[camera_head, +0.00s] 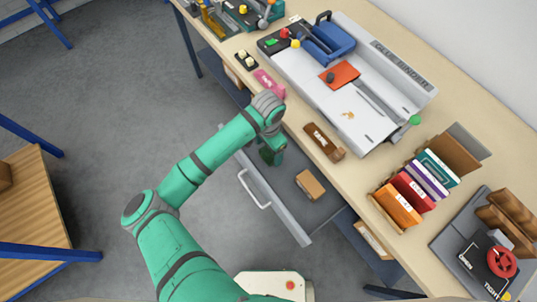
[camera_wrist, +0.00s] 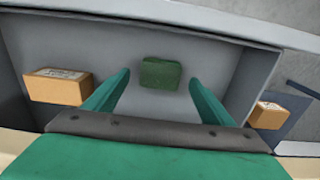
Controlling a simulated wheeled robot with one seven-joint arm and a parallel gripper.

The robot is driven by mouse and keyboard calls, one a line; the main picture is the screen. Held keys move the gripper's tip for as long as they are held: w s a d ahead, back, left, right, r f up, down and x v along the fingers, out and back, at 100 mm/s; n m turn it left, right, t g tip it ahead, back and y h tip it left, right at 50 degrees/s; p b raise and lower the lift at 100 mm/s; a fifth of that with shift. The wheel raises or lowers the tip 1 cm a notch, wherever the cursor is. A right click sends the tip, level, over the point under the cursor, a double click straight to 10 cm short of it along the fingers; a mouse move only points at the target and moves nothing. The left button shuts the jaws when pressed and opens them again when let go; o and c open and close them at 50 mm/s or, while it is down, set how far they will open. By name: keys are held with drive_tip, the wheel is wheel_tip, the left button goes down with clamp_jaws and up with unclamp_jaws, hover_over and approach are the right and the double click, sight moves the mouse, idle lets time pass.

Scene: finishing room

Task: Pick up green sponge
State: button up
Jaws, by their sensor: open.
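The green sponge (camera_wrist: 160,74) is a small dark green block lying on the floor of the open grey drawer (camera_head: 255,171). In the wrist view it sits ahead of my gripper (camera_wrist: 157,92), centred between the two green fingers, which are apart with nothing between them. In the head view my gripper (camera_head: 271,156) hangs down over the upper-left end of the drawer. The arm and gripper block that spot there, so I cannot clearly tell the sponge from the fingers.
A cardboard box (camera_head: 309,185) shares the drawer; it also shows at left in the wrist view (camera_wrist: 57,86). Another box (camera_wrist: 270,115) lies outside the drawer wall. The workbench (camera_head: 300,137) above carries a brown brush (camera_head: 323,141), a pink item (camera_head: 268,83) and a book box.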

sight(268, 154)
wheel_tip(268, 154, down, 3)
drive_tip(key=shift+r, duration=0.15)
drive_tip(key=c, duration=1.1)
drive_tip(key=shift+c, duration=0.3)
drive_tip(key=shift+r, duration=0.1)
wheel_tip(268, 154, up, 18)
drive_tip(key=shift+o, duration=0.8)
drive_tip(key=shift+c, duration=0.4)
